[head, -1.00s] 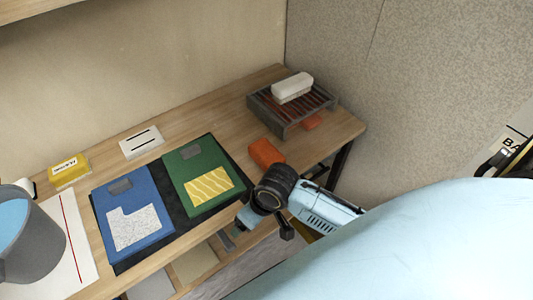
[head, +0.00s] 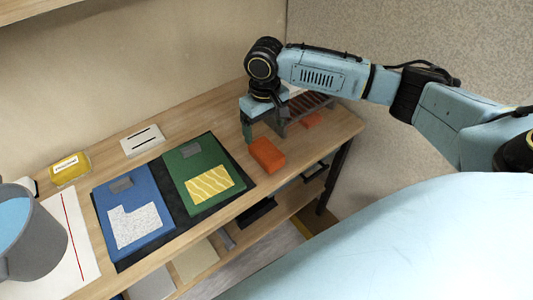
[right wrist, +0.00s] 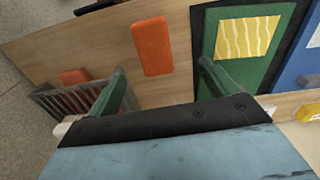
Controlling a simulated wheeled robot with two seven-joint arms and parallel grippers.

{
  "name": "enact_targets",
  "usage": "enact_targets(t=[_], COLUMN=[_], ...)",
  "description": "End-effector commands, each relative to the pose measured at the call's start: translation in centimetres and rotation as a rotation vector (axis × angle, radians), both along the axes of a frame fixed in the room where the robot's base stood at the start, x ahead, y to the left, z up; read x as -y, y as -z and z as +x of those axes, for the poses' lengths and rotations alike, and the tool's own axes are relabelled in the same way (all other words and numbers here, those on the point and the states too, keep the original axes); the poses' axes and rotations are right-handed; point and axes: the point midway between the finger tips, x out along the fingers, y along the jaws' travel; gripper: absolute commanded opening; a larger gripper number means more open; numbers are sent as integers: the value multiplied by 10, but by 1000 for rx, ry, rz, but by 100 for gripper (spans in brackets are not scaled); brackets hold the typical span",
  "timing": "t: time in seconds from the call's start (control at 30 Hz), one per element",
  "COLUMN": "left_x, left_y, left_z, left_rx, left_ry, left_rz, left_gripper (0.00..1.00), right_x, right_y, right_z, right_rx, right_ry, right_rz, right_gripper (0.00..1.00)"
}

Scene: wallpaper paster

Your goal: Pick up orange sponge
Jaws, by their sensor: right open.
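The orange sponge (head: 267,155) lies on the wooden table near its front edge, right of the green board. It also shows whole in the right wrist view (right wrist: 152,46), between and beyond my two green fingers. My right gripper (head: 262,130) is open and empty, just behind the sponge in the head view and apart from it. The right wrist view shows its fingers spread wide (right wrist: 162,70). In the head view one finger is clear and the other is mostly hidden. My left gripper is not in view.
A dark slatted rack (head: 312,104) stands close to the right, with another orange piece (head: 313,120) at its front. A green board (head: 197,170) and a blue board (head: 133,213) lie on a black mat. A grey bucket (head: 38,245) stands at left.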

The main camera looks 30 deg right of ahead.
Motion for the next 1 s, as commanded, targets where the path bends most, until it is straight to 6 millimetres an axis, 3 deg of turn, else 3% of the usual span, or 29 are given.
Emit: enact_targets(t=[0.13,0.43,0.73,1.0], left_x=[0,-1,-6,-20], left_y=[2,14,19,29], left_z=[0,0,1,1], left_rx=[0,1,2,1], left_ry=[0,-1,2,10], left_rz=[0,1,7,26], left_gripper=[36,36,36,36], right_x=[8,9,9,11], right_y=[3,59,84,122], right_z=[3,3,5,9], right_rx=[-10,-10,-8,-8], right_ry=[28,28,25,25], right_rz=[-8,-8,-7,-6], right_gripper=[85,85,85,85])
